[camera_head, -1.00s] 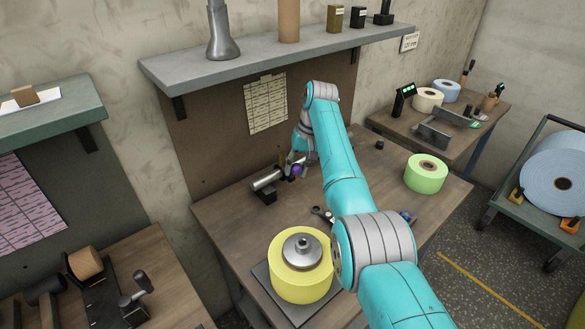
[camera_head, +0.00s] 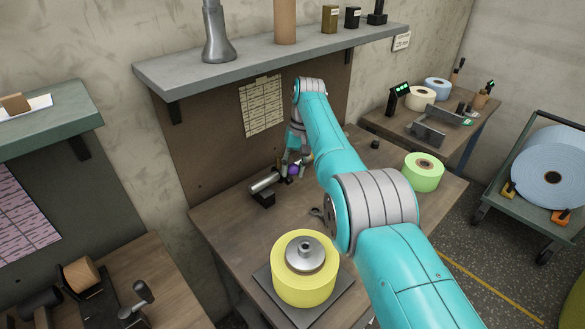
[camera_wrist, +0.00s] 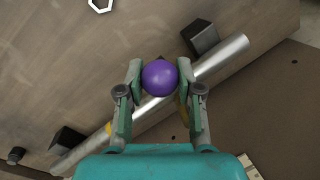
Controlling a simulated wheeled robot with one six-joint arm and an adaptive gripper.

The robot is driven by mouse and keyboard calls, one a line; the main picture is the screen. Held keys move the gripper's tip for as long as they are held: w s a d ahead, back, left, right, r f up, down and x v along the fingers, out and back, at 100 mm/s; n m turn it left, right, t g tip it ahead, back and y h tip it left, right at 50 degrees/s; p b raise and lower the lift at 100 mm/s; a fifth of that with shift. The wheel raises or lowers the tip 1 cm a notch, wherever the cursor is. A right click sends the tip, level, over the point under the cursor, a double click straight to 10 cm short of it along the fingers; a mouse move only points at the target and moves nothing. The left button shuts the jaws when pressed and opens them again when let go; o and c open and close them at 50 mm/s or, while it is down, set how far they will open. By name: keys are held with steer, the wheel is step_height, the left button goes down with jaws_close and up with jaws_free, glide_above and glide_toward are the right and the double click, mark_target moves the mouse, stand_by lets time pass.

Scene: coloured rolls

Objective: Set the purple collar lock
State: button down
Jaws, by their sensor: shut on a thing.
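The purple collar lock shows as a round purple knob (camera_wrist: 160,78) in the wrist view, between the two fingers of my gripper (camera_wrist: 159,80). The fingers are shut on it from both sides. Behind it, a silver bar (camera_wrist: 222,58) runs diagonally across the wrist view. My fingers partly hide the knob there. Whether the knob touches the bar cannot be told.
A yellow roll (camera_head: 303,285) with a metal hub stands on a plate at the front of the bench (camera_head: 228,225). A green roll (camera_head: 424,172) stands at the right. A shelf (camera_head: 270,55) runs above the bench.

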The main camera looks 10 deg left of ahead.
steer(key=shift+a, duration=0.1)
steer(key=c, duration=0.7)
jaws_free()
steer(key=shift+c, duration=0.2)
steer(key=shift+f, duration=0.1)
